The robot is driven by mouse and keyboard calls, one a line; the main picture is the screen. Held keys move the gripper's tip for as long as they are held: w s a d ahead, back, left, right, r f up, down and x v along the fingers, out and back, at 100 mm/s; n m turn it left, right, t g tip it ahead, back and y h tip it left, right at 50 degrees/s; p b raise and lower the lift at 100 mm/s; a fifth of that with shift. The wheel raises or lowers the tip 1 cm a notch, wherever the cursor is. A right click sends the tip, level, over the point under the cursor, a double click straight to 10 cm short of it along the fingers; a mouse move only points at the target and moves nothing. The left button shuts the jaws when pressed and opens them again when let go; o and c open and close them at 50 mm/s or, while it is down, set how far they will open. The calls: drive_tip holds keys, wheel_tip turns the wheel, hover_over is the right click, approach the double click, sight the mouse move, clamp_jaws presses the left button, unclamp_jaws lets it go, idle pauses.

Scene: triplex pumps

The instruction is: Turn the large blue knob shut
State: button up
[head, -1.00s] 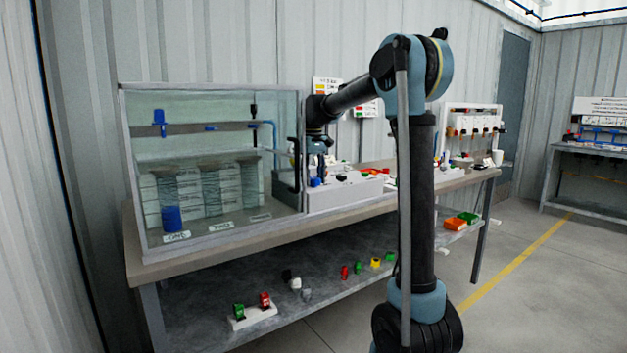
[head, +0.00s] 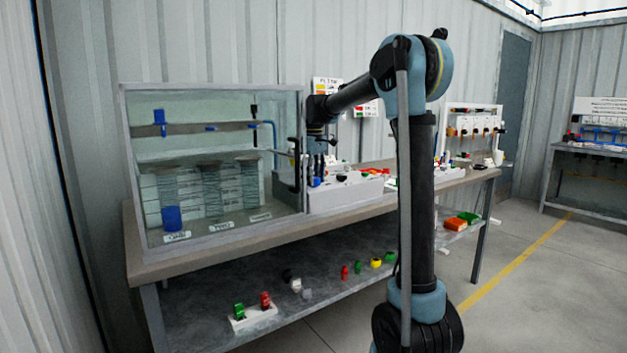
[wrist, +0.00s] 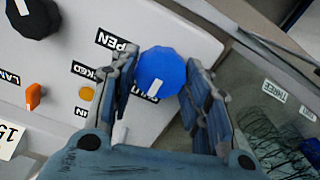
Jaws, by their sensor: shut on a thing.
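The large blue knob (wrist: 162,72) shows in the wrist view as a faceted blue cap with a white mark on its lower part. It sits on the white panel (wrist: 98,50), beside a label reading "OPEN" and another label that is partly hidden. My gripper (wrist: 160,85) has one finger on each side of the knob and is closed on it. In the head view my gripper (head: 318,158) is at the left end of the white control box (head: 345,197), and the knob is hard to make out there.
A black knob (wrist: 33,15) and an orange switch (wrist: 35,96) are on the same panel. The glass tank (head: 215,165) stands close on the left of my gripper in the head view. Small coloured parts lie on the lower shelf (head: 300,305).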

sight(314, 178)
drive_tip(key=shift+d, duration=0.1)
drive_tip(key=o, duration=1.1)
drive_tip(key=shift+c, duration=0.2)
wheel_tip(314, 178, up, 12)
drive_tip(key=shift+w, duration=0.1)
